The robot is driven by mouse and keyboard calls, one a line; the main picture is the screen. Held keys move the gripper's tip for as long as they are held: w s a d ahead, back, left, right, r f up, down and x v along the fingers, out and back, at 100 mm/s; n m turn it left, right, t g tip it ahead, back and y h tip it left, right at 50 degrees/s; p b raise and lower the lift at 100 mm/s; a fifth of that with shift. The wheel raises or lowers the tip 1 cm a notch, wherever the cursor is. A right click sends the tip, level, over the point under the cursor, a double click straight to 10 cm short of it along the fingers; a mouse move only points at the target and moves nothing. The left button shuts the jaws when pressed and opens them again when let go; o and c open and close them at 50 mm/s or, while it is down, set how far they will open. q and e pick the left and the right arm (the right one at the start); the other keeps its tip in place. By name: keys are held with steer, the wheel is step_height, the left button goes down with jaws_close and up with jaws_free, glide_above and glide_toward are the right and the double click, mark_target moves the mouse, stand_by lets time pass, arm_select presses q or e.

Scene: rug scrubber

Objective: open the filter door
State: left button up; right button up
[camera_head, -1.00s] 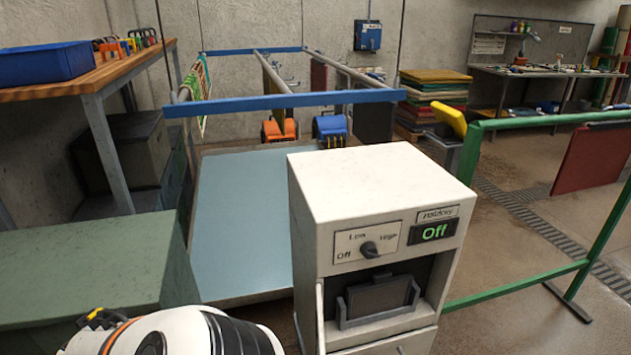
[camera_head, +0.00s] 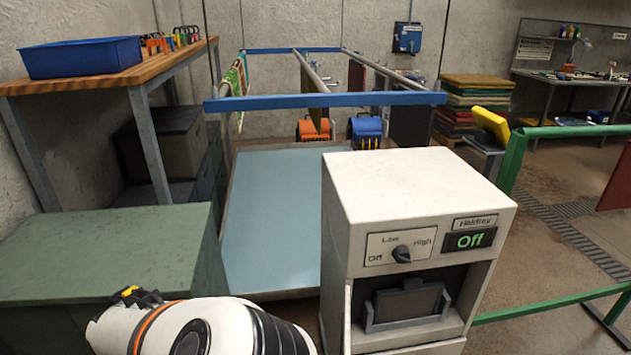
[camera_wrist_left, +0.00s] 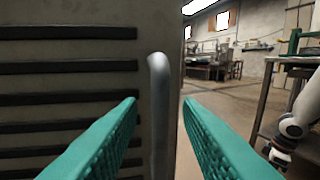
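In the left wrist view a grey panel with dark horizontal slots (camera_wrist_left: 65,85) fills the left side. A vertical grey bar handle (camera_wrist_left: 159,75) stands at its right edge, bent over at the top. My left gripper (camera_wrist_left: 161,102) is open, its two teal fingers apart, with the handle showing in the gap between them. I cannot tell how deep the handle sits between the fingertips. In the head view the white cabinet (camera_head: 415,185) has a dial, a display reading "Off" and an open recess holding a dark tray (camera_head: 407,302). The slotted panel is not visible there.
My white left arm crosses the bottom left of the head view. A green chest (camera_head: 105,250) stands at left, beside a blue-grey platform (camera_head: 270,215). A green rail (camera_head: 570,131) runs at right. A wooden bench (camera_head: 110,72) stands back left.

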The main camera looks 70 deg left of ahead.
arm_select(q)
steer(key=b+v, duration=0.1)
steer(key=v, duration=0.8)
steer(key=shift+b, duration=0.3)
steer(key=shift+s, duration=0.1)
